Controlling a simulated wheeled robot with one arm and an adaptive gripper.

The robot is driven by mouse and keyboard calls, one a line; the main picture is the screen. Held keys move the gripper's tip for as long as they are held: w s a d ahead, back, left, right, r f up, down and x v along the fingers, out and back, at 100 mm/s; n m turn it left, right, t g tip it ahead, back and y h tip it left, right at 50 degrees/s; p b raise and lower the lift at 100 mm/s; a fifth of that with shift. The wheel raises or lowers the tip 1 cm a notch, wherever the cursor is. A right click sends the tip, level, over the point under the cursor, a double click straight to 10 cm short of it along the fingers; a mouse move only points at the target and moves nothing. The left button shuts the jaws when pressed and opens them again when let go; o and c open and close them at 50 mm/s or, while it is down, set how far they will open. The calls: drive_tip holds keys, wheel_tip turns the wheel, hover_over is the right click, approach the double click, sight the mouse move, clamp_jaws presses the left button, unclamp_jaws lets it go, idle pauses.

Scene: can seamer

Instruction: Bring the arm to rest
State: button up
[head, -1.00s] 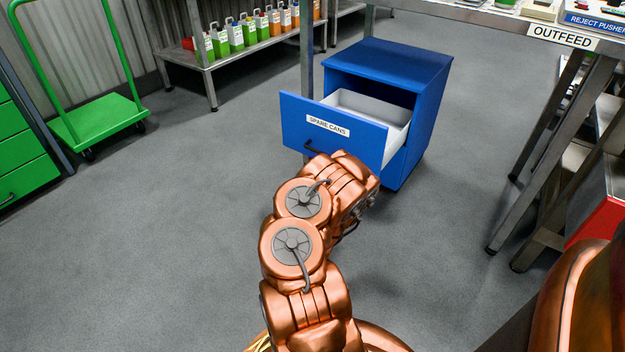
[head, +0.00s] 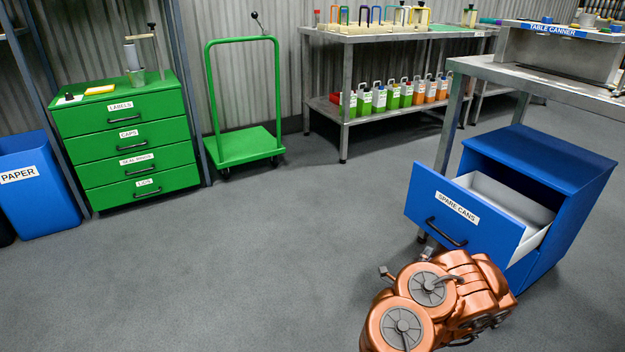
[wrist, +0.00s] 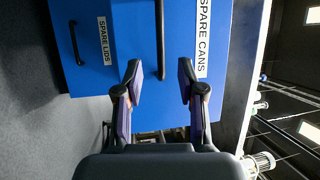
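My gripper (wrist: 159,80) is open in the wrist view, its two fingers well apart with nothing between the pads that I can see gripped. The dark handle (wrist: 159,38) of the spare cans drawer lies ahead, in line with the gap between the fingers; the exact distance is unclear. In the head view, my copper arm (head: 440,300) is bent at the lower right, in front of the blue cabinet (head: 575,205). The spare cans drawer (head: 440,212) stands pulled open, its grey inside showing. My gripper's fingers are mostly hidden behind the arm there.
A steel table (head: 490,72) stands over the cabinet. A green trolley (head: 245,147), a green drawer unit (head: 130,130) and a shelf with bottles (head: 345,125) stand along the back. A blue paper bin (head: 35,185) is at left. The middle floor is clear.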

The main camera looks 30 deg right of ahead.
drive_tip(key=w+a+r+n+t+y+p, duration=0.45)
drive_tip(key=w+a+r, duration=0.25)
drive_tip(key=w, duration=0.4)
drive_tip(key=w+a+r+n+t+y+p, duration=0.3)
drive_tip(key=w+a+r+n+y+p, duration=0.2)
drive_tip(key=w+a+r, duration=0.4)
drive_tip(key=w+a+r+n+g+y+p, duration=0.1)
drive_tip(key=w+a+r+n+y+p, duration=0.1)
drive_tip(key=a+r+n+y+p, duration=0.65)
drive_tip(key=w+a+r+n+g+y+p, duration=0.15)
drive_tip(key=a+r, duration=0.35)
drive_tip(key=a, duration=0.8)
drive_tip(key=s+a+r+n+g+y+p, duration=0.2)
drive_tip(key=s+a+r+n+g+p, duration=0.4)
drive_tip(key=s+a+r+n+p, duration=0.45)
drive_tip(key=s+r+g+h+p, duration=0.1)
drive_tip(key=s+r+g+p, duration=0.1)
drive_tip(key=s+r+p, duration=0.2)
drive_tip(key=s+a+r+g+p, duration=0.1)
drive_tip(key=s+r+g+p, duration=0.2)
drive_tip(key=s+r, duration=0.8)
drive_tip(key=s+a+r+n+g+h+p, duration=0.1)
drive_tip(key=s+r+p, duration=0.3)
drive_tip(key=s, duration=1.4)
wheel_tip(320, 180, up, 4)
drive_tip(key=shift+s+r+g+h+p, duration=0.1)
drive_tip(key=shift+s+g+h+p, duration=0.2)
drive_tip(key=shift+g, duration=0.5)
